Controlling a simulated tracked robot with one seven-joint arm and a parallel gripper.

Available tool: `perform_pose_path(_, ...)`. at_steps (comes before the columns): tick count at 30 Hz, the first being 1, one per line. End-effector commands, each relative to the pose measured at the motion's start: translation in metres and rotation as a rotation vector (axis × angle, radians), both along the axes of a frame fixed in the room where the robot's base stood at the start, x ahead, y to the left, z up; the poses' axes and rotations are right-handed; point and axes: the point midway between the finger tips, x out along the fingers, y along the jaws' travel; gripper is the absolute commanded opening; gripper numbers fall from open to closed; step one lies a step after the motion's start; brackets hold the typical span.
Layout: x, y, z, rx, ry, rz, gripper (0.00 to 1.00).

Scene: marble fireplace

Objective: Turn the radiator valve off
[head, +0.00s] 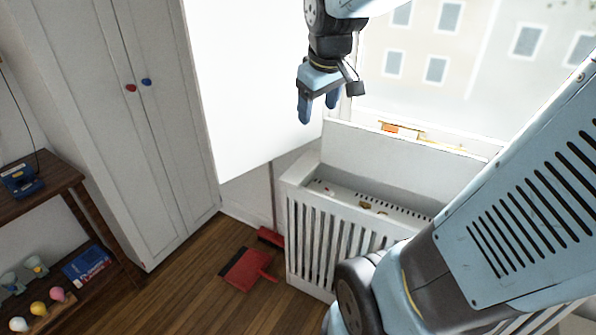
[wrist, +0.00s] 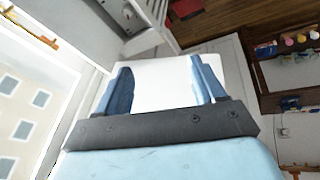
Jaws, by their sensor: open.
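The white slatted radiator cover (head: 305,245) stands below the window, its top open over a recess. A small pale and reddish part (head: 327,191) sits at the recess's left end; it is too small to tell whether it is the radiator valve. My gripper (head: 319,108) is open and empty, above and to the left of the recess, clear of the cover. In the wrist view my gripper (wrist: 161,68) has its fingers wide apart, with only a white surface behind them. A small round pale part (wrist: 127,13) shows at that view's top, beyond the fingertips. No valve handle position is readable.
A white panel (head: 250,75) stands behind my gripper. A raised white board (head: 385,160) backs the recess, with an orange and yellow level (head: 400,131) behind it. A red dustpan (head: 247,270) lies on the floor left of the cover. A tall cupboard (head: 110,110) stands left.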

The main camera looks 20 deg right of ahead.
Motion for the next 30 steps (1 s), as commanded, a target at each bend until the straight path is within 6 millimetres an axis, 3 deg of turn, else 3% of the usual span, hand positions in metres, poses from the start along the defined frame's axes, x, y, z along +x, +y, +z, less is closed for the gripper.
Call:
perform_pose_path(6, 0.055, -0.022, -0.028, -0.070, 0.080, 0.145, 0.69)
perform_pose_path(17, 0.134, -0.064, -0.095, -0.142, 0.201, 0.401, 0.69)
perform_pose_path(30, 0.205, -0.124, -0.217, -0.161, 0.319, 0.729, 0.69)
